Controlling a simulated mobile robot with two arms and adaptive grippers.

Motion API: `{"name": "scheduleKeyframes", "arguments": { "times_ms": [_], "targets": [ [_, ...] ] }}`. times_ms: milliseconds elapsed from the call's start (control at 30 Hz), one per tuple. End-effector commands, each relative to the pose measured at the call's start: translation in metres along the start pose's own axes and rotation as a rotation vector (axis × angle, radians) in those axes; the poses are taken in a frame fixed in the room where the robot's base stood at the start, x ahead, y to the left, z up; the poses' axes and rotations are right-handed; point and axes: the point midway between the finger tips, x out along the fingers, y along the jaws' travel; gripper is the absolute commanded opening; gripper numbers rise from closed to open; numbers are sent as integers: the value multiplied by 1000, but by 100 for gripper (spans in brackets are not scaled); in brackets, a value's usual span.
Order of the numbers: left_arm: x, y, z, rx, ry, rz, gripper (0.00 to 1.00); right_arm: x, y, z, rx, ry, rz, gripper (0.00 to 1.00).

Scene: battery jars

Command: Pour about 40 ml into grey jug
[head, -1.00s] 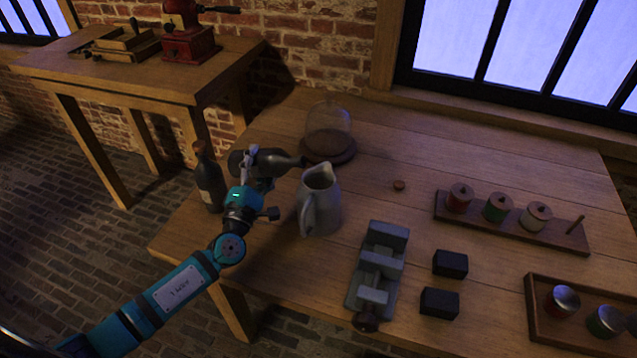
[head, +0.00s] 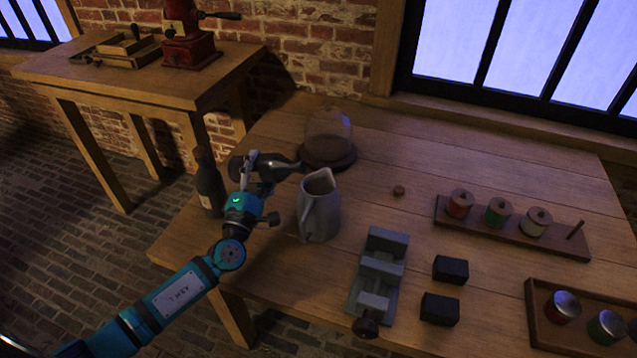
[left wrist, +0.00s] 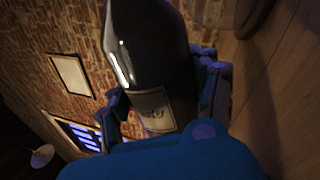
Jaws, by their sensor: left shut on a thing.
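The grey jug (head: 319,212) stands upright on the table, its open top showing. My left gripper (head: 257,172) is shut on a dark bottle (head: 276,166), held tilted nearly level, with its neck pointing right. The bottle's mouth is close to the jug's rim at the upper left; I cannot tell whether it is over the opening, and no stream shows. In the left wrist view the bottle (left wrist: 150,60) fills the middle, with a pale label between the fingers. The liquid inside the jug is hidden. My right gripper is not in view.
A second dark bottle (head: 209,184) stands left of my gripper. A glass dome on a wooden base (head: 329,160) is behind the jug. A grey vise (head: 379,272), black blocks (head: 451,269), a cork (head: 398,191) and a spool rack (head: 513,230) lie to the right.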

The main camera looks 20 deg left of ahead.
Motion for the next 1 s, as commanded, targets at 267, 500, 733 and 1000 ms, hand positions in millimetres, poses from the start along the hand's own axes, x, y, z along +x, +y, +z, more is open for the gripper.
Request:
{"name": "scheduleKeyframes", "arguments": {
  "times_ms": [267, 500, 733, 1000],
  "targets": [
    [1, 1, 0, 0, 0, 3, 13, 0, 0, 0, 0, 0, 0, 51],
    [0, 1, 0, 0, 0, 3, 13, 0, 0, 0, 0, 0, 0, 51],
    [0, 1, 0, -1, 0, 3, 13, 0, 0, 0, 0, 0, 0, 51],
    [-4, -17, 0, -124, 33, 2, 13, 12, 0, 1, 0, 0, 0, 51]
  ]
}}
